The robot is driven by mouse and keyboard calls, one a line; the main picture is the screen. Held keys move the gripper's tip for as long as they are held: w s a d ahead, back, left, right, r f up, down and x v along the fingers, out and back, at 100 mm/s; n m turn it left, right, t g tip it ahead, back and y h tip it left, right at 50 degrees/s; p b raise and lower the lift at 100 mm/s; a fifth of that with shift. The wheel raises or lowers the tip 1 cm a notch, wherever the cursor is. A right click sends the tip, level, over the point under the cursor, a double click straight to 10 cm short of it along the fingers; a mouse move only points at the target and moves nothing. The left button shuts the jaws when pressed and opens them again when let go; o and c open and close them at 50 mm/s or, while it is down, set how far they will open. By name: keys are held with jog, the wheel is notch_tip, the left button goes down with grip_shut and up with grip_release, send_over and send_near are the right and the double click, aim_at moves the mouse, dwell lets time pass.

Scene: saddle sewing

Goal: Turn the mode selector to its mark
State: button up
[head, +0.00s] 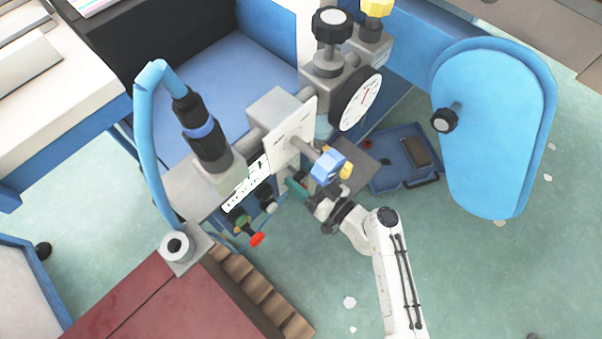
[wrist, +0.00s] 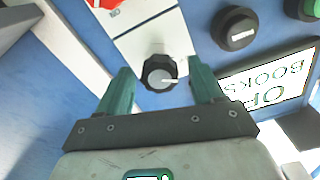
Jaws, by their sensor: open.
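The likely mode selector, a small round black knob (wrist: 159,72) with a white pointer line, sits on a pale plate on the blue panel in the wrist view. Its line points to the right. My gripper (wrist: 161,82) has its two teal fingers spread, one on each side of the knob, with visible gaps. In the head view my gripper (head: 297,188) is at the front of the machine. I cannot tell the selector apart there.
A black button (wrist: 236,28), a green button (wrist: 307,8) and a lettered sign (wrist: 268,85) lie right of the knob.

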jog(key=shift+w+a, duration=0.35)
jog(key=shift+a, duration=0.15)
jog(key=c, duration=1)
